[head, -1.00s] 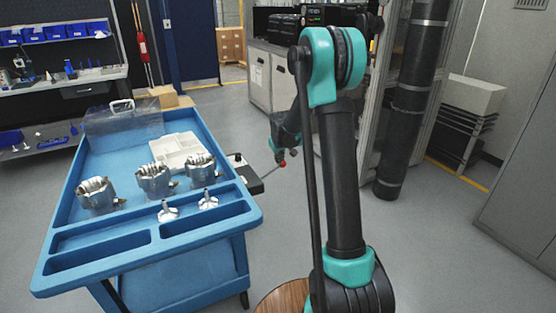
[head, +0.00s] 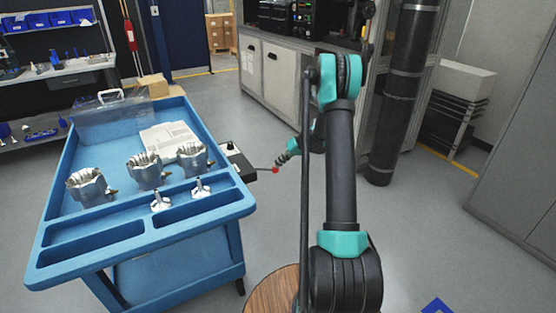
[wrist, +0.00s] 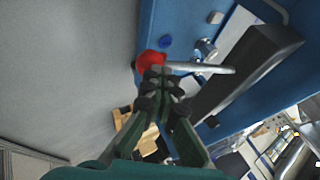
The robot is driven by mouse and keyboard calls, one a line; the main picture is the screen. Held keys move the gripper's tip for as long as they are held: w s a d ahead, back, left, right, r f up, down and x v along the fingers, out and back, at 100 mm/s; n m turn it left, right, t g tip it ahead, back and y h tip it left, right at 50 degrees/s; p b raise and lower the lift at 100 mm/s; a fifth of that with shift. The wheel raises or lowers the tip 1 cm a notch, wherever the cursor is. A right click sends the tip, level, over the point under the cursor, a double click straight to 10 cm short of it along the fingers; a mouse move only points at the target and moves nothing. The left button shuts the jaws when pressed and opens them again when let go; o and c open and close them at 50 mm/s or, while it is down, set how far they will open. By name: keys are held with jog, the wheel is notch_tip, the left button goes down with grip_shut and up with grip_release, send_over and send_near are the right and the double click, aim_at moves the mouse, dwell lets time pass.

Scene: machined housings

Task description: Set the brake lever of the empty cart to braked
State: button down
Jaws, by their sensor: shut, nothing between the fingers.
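A blue cart (head: 52,250) stands at the left with metal parts on its top; no empty cart shows. At its right side is a dark box (head: 240,162), seen in the wrist view as a long dark block (wrist: 245,72). A thin lever (head: 262,169) sticks out from it to the right, ending in a red knob (head: 275,170). The wrist view also shows the pale lever rod (wrist: 205,68) and the knob (wrist: 149,60). My gripper (head: 283,158) is shut and empty, its fingertips (wrist: 158,72) right at the knob, seemingly touching it.
Several machined housings (head: 145,170), two small funnel-shaped parts (head: 160,201) and a white tray (head: 170,138) sit on the cart. Grey cabinets (head: 268,75) and a black column (head: 392,110) stand behind my arm.

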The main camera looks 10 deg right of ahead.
jog(key=shift+a+f, duration=0.1)
jog(key=shift+f, duration=0.6)
jog(key=shift+s+a+r, duration=0.1)
jog(key=shift+r, duration=0.25)
jog(key=v, duration=1.2)
jog(key=shift+a+r, duration=0.15)
jog(key=shift+r, duration=0.5)
